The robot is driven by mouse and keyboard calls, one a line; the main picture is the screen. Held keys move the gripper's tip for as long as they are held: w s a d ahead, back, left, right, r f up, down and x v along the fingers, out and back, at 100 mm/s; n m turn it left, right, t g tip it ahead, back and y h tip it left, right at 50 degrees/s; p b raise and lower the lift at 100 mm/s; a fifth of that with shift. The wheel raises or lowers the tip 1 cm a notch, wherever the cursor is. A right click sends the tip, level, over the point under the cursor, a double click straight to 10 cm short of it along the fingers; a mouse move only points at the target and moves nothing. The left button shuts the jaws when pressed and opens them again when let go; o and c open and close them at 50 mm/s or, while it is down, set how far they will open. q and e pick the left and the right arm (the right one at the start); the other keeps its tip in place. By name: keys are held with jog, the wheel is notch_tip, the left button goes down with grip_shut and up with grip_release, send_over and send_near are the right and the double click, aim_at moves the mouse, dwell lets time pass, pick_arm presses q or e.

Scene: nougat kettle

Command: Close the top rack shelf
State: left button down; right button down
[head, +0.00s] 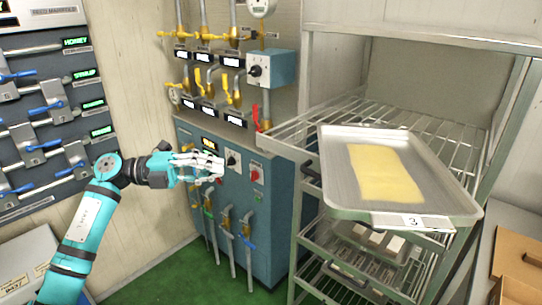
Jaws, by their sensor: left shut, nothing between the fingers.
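The top rack shelf (278,143) is a wire shelf that sticks out from the metal rack (299,200) toward the left and front. A metal tray (337,188) lies on it, holding a flat yellow slab (384,173) and a label marked 3. My left gripper (219,168) is shut and empty. It is in front of the blue control cabinet, left of the shelf's corner, and appears apart from the shelf. My right gripper is out of view.
The blue cabinet (268,215) with valves and pipes stands behind my left gripper. Lower shelves (345,284) hold more trays. A feed manifold panel (30,140) is on the left wall. A cardboard box (515,262) sits at the lower right. Green floor is clear between.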

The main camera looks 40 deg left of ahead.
pick_arm(q)
jog(key=w+d+r+p, duration=0.1)
jog(key=d, duration=0.2)
jog(key=p, duration=0.4)
send_near(290, 159)
jog(key=s+d+x, duration=0.1)
jog(key=x, duration=0.3)
jog(key=shift+w+a, duration=0.3)
jog(key=shift+w, duration=0.4)
jog(key=shift+w+f, duration=0.2)
jog(key=shift+s, duration=0.1)
